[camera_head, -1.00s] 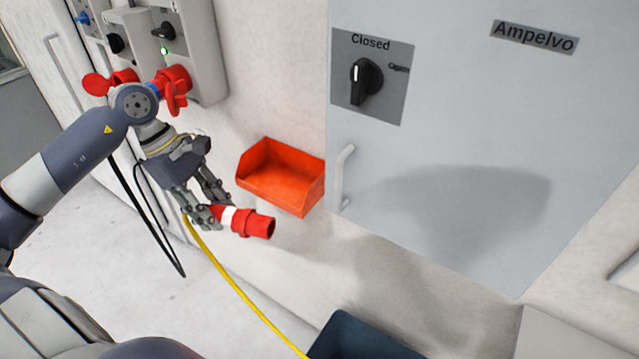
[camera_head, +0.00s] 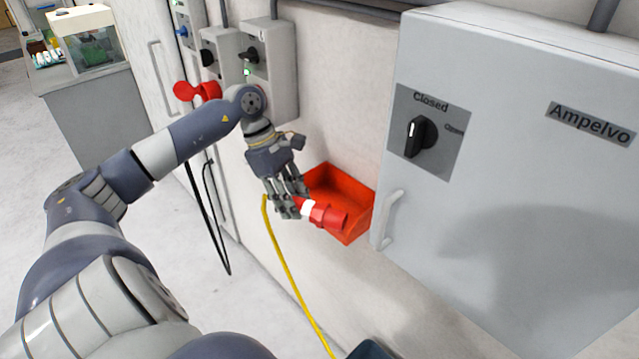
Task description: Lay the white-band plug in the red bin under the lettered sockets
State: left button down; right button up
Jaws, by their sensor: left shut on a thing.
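The red plug (camera_head: 328,216) with a white band (camera_head: 308,207) is in my left gripper (camera_head: 292,206), whose fingers are shut around its rear end. The plug points right and slightly down. It overlaps the front of the red bin (camera_head: 359,190) in the picture; I cannot tell whether it is over the bin or in front of it. The bin is fixed on the wall, open at the top, and its visible inside looks empty. The sockets above are partly hidden by my left arm; a red socket cap (camera_head: 184,91) shows. My right gripper is not in view.
A grey cabinet (camera_head: 500,220) with a handle (camera_head: 386,220) stands close to the bin's right. Switch boxes (camera_head: 271,75) are on the wall above. A yellow cable (camera_head: 290,272) hangs below my gripper, and a black cable (camera_head: 209,210) hangs to the left.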

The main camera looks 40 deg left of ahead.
pick_arm(q)
jog(key=w+p, duration=0.1)
jog(key=w, duration=0.2)
jog(key=w+a+p, duration=0.1)
jog(key=w+p, duration=0.1)
jog(key=w, duration=0.1)
jog(key=w+p, duration=0.1)
jog(key=w, duration=0.3)
jog(key=shift+w+a+f+p, duration=0.1)
jog(key=shift+a+f+p, duration=0.2)
jog(key=shift+f+p, duration=0.1)
notch_tip(320, 180, down, 3)
jog(key=shift+w+r+p, duration=0.1)
jog(key=shift+p, duration=1.15)
jog(key=shift+f, duration=0.55)
jog(key=shift+a+f+b, duration=0.1)
jog(key=shift+f+b, duration=0.35)
jog(key=shift+b, duration=0.4)
jog(key=c, duration=1.4)
grip_release()
